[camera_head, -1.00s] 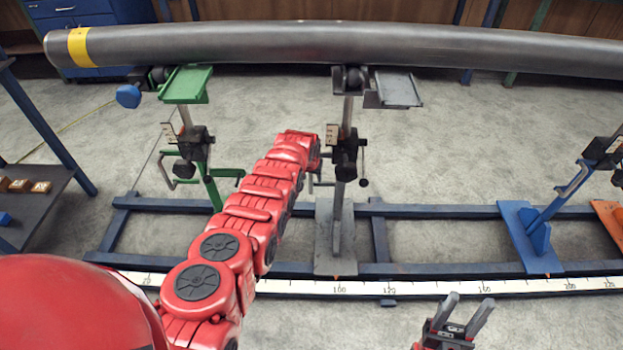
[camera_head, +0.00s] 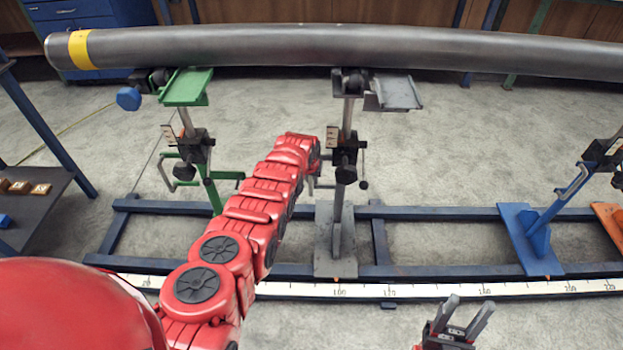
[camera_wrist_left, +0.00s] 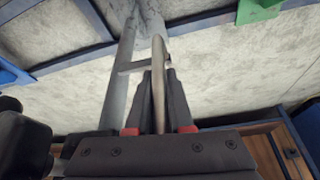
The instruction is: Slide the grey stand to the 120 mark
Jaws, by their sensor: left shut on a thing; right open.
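The grey stand (camera_head: 335,245) stands upright on the blue rail frame under the pipe. The orange pointer (camera_head: 340,279) at its foot is at the 100 mark; the 120 mark (camera_head: 390,292) lies to its right on the white scale (camera_head: 450,290). My left gripper (camera_wrist_left: 158,85) is shut on the grey stand's handle bar (camera_wrist_left: 160,58) in the left wrist view; in the head view my red arm mostly hides it. My right gripper (camera_head: 463,312) is open and empty at the lower edge, in front of the scale.
The long pipe (camera_head: 300,45) with a yellow band runs above the stands. A green stand (camera_head: 187,88) is to the left, a blue stand (camera_head: 535,238) and an orange one (camera_head: 609,220) to the right. The rail between the grey and blue stands is clear.

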